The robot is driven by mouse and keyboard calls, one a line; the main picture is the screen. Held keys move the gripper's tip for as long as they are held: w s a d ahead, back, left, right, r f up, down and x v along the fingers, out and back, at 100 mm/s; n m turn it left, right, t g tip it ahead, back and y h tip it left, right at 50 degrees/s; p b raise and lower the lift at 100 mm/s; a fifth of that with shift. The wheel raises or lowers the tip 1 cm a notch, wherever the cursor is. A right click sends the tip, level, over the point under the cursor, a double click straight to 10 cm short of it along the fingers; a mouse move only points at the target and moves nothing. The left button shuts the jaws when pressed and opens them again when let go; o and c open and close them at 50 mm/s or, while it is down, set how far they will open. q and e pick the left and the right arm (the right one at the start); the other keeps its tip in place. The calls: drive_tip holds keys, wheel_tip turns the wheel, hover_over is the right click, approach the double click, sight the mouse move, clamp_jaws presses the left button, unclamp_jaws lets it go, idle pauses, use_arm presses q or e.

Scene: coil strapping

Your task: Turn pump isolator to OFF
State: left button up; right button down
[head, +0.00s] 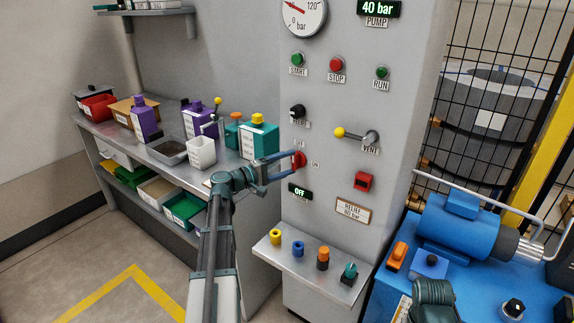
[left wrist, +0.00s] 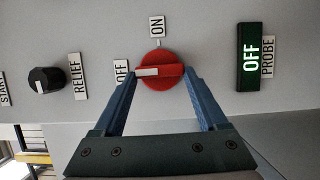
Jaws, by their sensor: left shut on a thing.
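The pump isolator is a red rotary knob (head: 299,160) on the front of the grey panel, below the black relief knob. In the left wrist view the red knob (left wrist: 163,82) has a white pointer bar. The bar points left at the OFF label (left wrist: 121,72), while the ON label (left wrist: 156,27) is above the knob. My left gripper (head: 292,162) is shut on the red knob; its blue fingers are on either side of it in the left wrist view (left wrist: 160,75). My right gripper does not show.
A probe display (head: 300,192) below the knob reads OFF in green. A yellow-tipped vent lever (head: 354,134) and a red switch (head: 364,181) are to the right. A small shelf (head: 310,268) with coloured parts juts out below. Bottles and bins crowd the left bench (head: 140,145).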

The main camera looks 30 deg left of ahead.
use_arm(q)
drive_tip(key=o, duration=1.3)
drive_tip(key=v, duration=1.4)
drive_tip(key=shift+w+f, duration=0.1)
drive_tip(key=d+f+m+g+h+p, duration=0.15)
drive_tip(key=d+f+m+g, duration=0.3)
drive_tip(key=d, duration=0.95)
drive_tip(key=d+f+m+g+y+p, duration=0.1)
drive_tip(key=d+f+m+g+p, duration=0.3)
drive_tip(key=d, duration=1.1)
drive_tip(key=s+d+f+m+g+y+p, duration=0.2)
drive_tip(key=s+d+f+m+g+y, duration=0.3)
drive_tip(key=s+d+y, duration=0.5)
drive_tip(key=s+d+m+g, duration=0.2)
drive_tip(key=s+d+m, duration=0.1)
drive_tip(key=d, duration=0.3)
drive_tip(key=shift+s+g+p, duration=0.35)
drive_tip(key=shift+s, duration=0.45)
